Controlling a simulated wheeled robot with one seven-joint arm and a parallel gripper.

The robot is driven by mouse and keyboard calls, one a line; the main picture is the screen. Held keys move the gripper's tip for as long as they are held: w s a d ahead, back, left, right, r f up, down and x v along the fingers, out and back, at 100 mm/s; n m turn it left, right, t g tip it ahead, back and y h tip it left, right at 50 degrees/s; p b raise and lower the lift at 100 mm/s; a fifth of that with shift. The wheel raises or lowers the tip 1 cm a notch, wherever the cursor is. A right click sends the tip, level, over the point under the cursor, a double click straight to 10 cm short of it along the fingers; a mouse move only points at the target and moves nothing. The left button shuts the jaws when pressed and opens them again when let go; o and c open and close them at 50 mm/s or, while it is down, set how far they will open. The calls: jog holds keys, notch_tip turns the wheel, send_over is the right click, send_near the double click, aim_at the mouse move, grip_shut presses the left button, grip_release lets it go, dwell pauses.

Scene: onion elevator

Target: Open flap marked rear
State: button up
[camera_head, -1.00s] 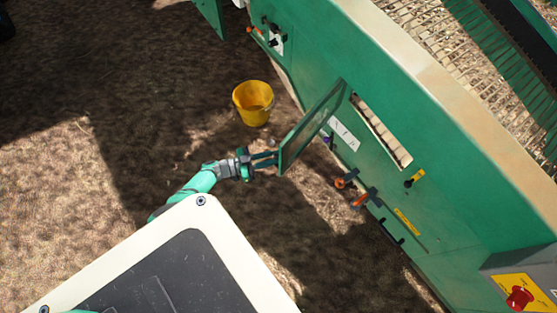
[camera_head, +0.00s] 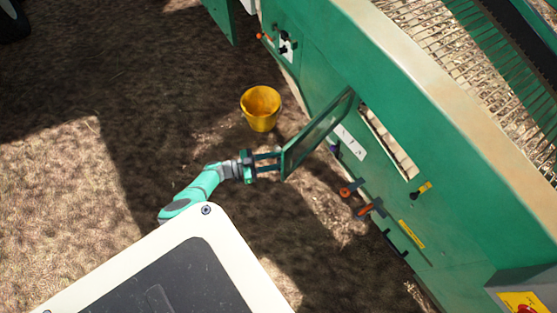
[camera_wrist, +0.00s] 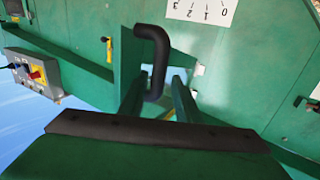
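A green flap (camera_head: 318,134) stands swung out from the side of the green machine (camera_head: 455,170), beside a long slot; I cannot read a "rear" marking on it. My gripper (camera_head: 280,162) is at the flap's outer end, its two fingers spaced apart and pointing at it. In the wrist view, a black bent handle (camera_wrist: 153,50) reaches down between the fingertips of my gripper (camera_wrist: 158,90). A gap shows beside the handle, so the fingers are open around it. The handle is hidden in the head view.
A yellow bucket (camera_head: 261,108) stands on the dirt near the flap. Orange-knobbed levers (camera_head: 362,211) stick out from the machine below the slot (camera_head: 388,142). A control box (camera_wrist: 35,73) with a red button shows in the wrist view. The ground left of my arm is clear.

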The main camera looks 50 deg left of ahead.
jog(key=shift+a+r, duration=0.25)
jog(key=shift+r, duration=0.25)
jog(key=v, duration=1)
jog(key=shift+s+f, duration=0.4)
jog(key=shift+f, duration=0.1)
jog(key=shift+d, duration=0.15)
